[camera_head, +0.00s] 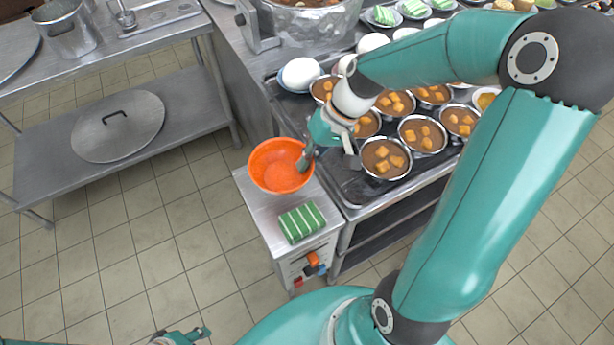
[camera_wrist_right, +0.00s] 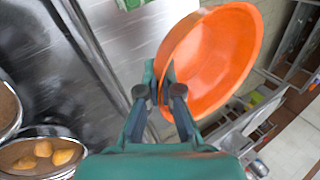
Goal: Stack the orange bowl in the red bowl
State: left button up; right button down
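The orange bowl (camera_head: 270,157) is at the back of a small steel stand (camera_head: 250,200), its opening facing up in the head view. I cannot tell whether it rests on the stand or hangs just above it. My right gripper (camera_head: 305,158) is at its right rim. In the wrist view the fingers of the right gripper (camera_wrist_right: 166,88) are closed on the rim of the orange bowl (camera_wrist_right: 222,55), one finger on each side of the wall. I see no separate red bowl. My left gripper (camera_head: 184,336) shows only partly at the bottom edge; its opening is unclear.
A green striped packet (camera_head: 301,222) lies at the front of the stand. Several steel bowls of brown food (camera_head: 385,158) fill the counter to the right, with a white rounded item (camera_head: 300,73) behind. A steel table with a lid (camera_head: 117,126) stands left.

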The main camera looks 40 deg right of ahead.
jog(key=shift+f, duration=3.4)
jog(key=shift+b, duration=0.3)
jog(key=c, duration=1.3)
grip_release()
